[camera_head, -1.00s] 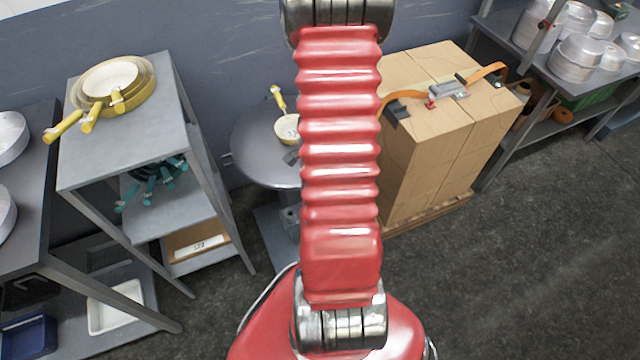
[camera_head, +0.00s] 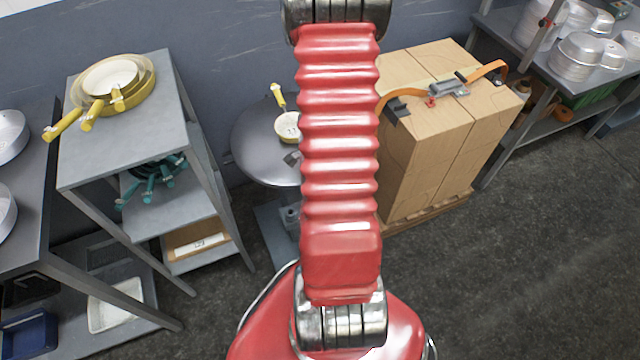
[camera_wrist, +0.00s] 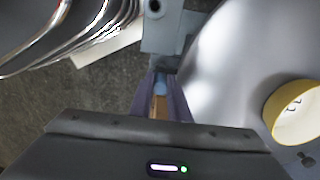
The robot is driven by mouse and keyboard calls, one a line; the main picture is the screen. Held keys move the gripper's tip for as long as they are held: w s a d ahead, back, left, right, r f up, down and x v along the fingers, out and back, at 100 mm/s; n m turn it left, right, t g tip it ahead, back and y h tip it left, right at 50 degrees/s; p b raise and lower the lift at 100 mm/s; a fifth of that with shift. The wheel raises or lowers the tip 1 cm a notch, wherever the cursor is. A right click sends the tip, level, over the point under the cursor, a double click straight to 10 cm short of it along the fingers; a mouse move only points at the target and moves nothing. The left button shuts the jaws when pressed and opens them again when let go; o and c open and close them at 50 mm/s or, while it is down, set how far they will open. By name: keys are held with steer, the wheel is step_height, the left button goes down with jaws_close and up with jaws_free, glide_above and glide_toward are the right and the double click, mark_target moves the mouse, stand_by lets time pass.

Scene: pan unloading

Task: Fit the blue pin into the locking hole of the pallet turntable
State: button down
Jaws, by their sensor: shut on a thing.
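The pallet turntable (camera_head: 252,150) is a round grey disc on a stand, left of my arm in the head view. Its smooth grey top also fills the right of the wrist view (camera_wrist: 225,50). In the wrist view my gripper (camera_wrist: 160,92) is shut on the blue pin (camera_wrist: 160,86), with a brown part below the blue between the fingers. A grey bracket (camera_wrist: 163,35) with a dark round opening (camera_wrist: 155,8) lies just beyond the fingertips. Whether that opening is the locking hole, I cannot tell. My arm hides the gripper in the head view.
A small yellow pan (camera_head: 287,126) sits on the turntable, close right in the wrist view (camera_wrist: 296,112). A shelf with yellow pans (camera_head: 175,140) stands left. Strapped cartons (camera_head: 425,150) stand right of my arm. Open floor (camera_head: 530,270) lies at lower right.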

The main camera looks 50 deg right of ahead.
steer(key=shift+f, duration=0.1)
steer(key=c, duration=1.7)
jaws_free()
steer(key=shift+o, duration=0.6)
steer(key=shift+w+d, duration=0.15)
step_height(320, 180, up, 2)
steer(key=shift+d, duration=0.1)
step_height(320, 180, up, 12)
steer(key=shift+s+a+f, duration=0.15)
steer(key=shift+s+a, duration=0.1)
steer(key=shift+a, duration=0.05)
